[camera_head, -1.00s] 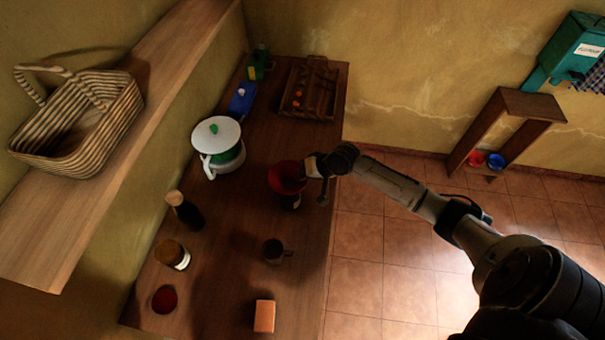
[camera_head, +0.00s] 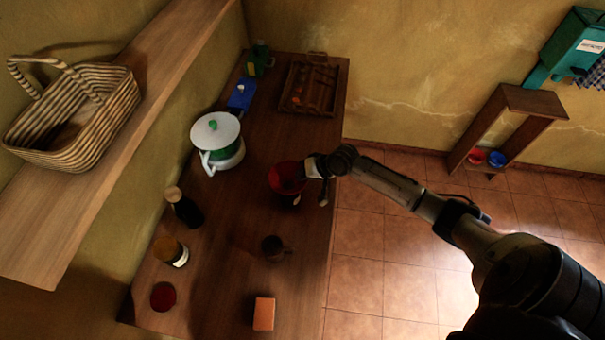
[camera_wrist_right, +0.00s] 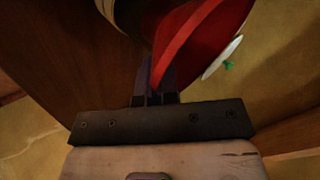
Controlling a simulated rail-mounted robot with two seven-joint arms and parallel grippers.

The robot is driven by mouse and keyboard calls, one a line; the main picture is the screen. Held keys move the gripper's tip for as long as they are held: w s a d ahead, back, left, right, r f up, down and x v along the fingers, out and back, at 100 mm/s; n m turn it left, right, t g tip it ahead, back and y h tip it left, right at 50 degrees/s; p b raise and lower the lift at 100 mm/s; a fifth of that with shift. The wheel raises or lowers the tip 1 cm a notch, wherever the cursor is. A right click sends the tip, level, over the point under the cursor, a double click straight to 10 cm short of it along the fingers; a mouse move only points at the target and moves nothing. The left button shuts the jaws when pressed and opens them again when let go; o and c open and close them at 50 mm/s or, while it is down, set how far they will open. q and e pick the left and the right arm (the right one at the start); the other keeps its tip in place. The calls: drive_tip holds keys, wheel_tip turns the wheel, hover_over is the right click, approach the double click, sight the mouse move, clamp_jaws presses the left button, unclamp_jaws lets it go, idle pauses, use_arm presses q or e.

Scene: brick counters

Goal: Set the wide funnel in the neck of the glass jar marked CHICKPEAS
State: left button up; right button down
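The wide red funnel (camera_head: 283,178) is over the counter in the head view, its mouth facing up. My right gripper (camera_head: 308,168) is at its right side. In the right wrist view, the fingers (camera_wrist_right: 155,82) are closed on the funnel's red edge, and the red funnel (camera_wrist_right: 215,25) fills the top. A jar (camera_head: 296,199) with a pale label shows partly beneath the funnel; the label is too small to read. The funnel hides the jar's neck, so I cannot tell whether the spout is in it. My left gripper is not in view.
A dark mug (camera_head: 273,248), orange block (camera_head: 264,314), labelled jar (camera_head: 171,251), dark bottle (camera_head: 184,208) and red bowl (camera_head: 163,297) stand nearer the front. A white-lidded pot (camera_head: 216,134) is to the left; a wooden tray (camera_head: 311,88) lies at the back.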

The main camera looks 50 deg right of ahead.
drive_tip(key=c, duration=1.8)
unclamp_jaws()
drive_tip(key=o, duration=0.5)
drive_tip(key=shift+o, duration=0.4)
drive_tip(key=o, duration=0.3)
drive_tip(key=shift+o, duration=0.2)
drive_tip(key=shift+r, duration=0.1)
wheel_tip(320, 180, up, 4)
drive_tip(key=p, duration=0.3)
drive_tip(key=shift+f+p, duration=0.25)
drive_tip(key=shift+p, duration=0.15)
wheel_tip(320, 180, up, 5)
drive_tip(key=p, duration=0.5)
drive_tip(key=shift+r+p, duration=0.2)
drive_tip(key=shift+p, duration=0.15)
